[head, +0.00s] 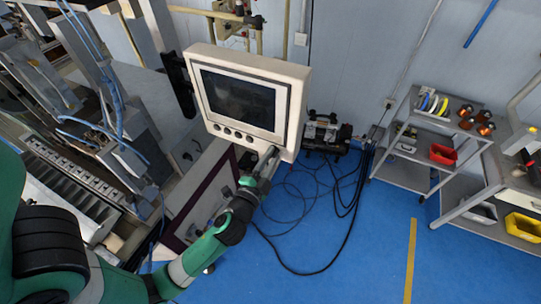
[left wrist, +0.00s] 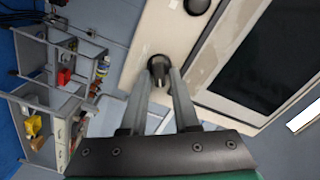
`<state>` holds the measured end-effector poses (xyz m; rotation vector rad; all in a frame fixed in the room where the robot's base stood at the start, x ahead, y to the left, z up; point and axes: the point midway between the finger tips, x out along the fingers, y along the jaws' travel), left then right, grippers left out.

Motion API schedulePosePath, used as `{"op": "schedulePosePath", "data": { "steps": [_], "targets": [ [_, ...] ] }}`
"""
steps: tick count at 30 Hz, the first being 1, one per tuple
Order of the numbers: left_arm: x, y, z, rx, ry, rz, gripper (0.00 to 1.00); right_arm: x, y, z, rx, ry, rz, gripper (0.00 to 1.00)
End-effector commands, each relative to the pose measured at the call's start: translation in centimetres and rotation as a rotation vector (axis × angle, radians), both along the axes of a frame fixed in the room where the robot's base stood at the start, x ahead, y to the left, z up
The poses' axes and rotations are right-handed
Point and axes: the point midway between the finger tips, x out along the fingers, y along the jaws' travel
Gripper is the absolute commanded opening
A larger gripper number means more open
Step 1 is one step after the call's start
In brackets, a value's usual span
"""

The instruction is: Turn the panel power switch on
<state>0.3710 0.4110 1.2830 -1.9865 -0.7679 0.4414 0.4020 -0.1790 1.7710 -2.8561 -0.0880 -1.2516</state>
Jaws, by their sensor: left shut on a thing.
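The control panel (head: 297,78) is a beige box with a dark screen (head: 238,98) and a row of dark round knobs along its lower edge. My left gripper (head: 272,152) reaches up to the panel's lower right corner. In the left wrist view, the panel power switch (left wrist: 159,67) is a black rotary knob on the panel face. The fingers of my left gripper (left wrist: 160,80) are shut on it, one on each side. In the head view the switch is hidden behind the gripper. My right gripper is not in view.
A grey shelf cart (head: 417,135) with spools, a red bin (head: 442,154) and a yellow bin (head: 524,228) stands at the right. The winding machine (head: 75,165) fills the left. Black cables (head: 352,200) lie on the blue floor. The floor between panel and cart is mostly open.

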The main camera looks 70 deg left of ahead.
Motion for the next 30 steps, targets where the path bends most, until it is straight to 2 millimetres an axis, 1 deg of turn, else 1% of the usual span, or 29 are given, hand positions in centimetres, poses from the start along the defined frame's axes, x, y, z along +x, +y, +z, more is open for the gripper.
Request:
{"op": "schedulePosePath", "data": {
  "steps": [9, 15, 22, 30],
  "targets": [
    [0.1, -0.1, 0.0, 0.212, 0.191, 0.0, 0.0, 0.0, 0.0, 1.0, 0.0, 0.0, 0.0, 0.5],
    [0.1, -0.1, -0.1, 0.311, 0.28, -0.001, 0.0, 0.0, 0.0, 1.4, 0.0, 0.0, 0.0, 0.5],
    [0.1, -0.1, -0.3, 0.38, 0.343, 0.0, 0.0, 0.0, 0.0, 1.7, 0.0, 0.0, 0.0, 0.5],
    [0.1, -0.1, -0.4, 0.403, 0.365, 0.0, 0.0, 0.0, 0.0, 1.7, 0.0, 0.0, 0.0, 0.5]
  ]
}}
